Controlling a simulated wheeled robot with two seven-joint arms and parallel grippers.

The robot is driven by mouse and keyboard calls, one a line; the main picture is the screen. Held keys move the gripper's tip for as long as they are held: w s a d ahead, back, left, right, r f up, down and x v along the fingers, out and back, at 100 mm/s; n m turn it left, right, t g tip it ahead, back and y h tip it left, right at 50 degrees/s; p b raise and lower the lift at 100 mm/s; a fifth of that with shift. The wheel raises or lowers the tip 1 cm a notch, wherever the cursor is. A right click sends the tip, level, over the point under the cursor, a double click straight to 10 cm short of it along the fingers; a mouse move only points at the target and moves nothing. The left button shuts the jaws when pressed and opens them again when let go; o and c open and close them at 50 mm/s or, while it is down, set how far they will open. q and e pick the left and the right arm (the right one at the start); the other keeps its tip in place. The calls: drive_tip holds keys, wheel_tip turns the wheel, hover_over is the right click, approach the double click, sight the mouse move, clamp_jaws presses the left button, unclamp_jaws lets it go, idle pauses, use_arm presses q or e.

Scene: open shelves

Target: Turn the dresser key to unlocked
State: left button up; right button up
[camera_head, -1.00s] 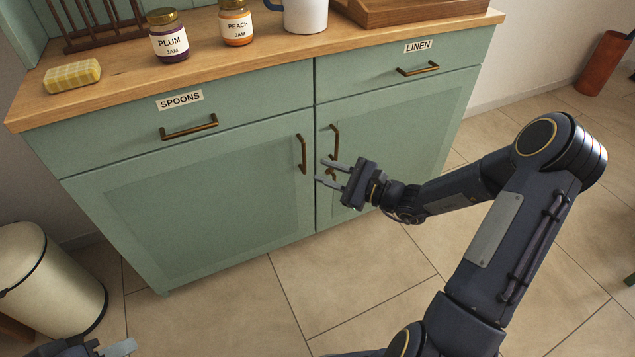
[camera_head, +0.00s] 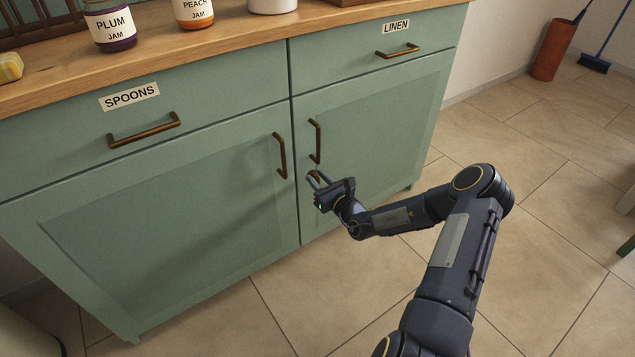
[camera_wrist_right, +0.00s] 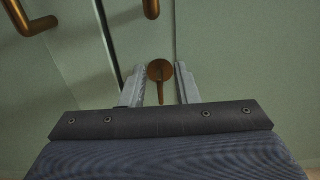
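The green dresser (camera_head: 165,205) stands ahead of me. Its small brass key (camera_head: 312,175) is on the right door, below that door's handle; the gripper partly hides it in the head view. In the right wrist view the key (camera_wrist_right: 159,72) has a round brass head with a narrow part pointing down. My right gripper (camera_head: 318,179) is at the key, its fingers pointing to the door. In the wrist view the right gripper (camera_wrist_right: 161,88) is open, one finger on each side of the key with visible gaps. My left gripper is not in view.
Door handles (camera_head: 280,156) and (camera_head: 315,141) project near the key; two handles also show at the top of the wrist view. Jars, including plum jam (camera_head: 110,26), stand on the wooden top (camera_head: 60,75).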

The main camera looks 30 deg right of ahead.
drive_tip(key=shift+w, duration=0.2)
drive_tip(key=shift+c, duration=0.2)
clamp_jaws()
drive_tip(key=shift+r, duration=0.1)
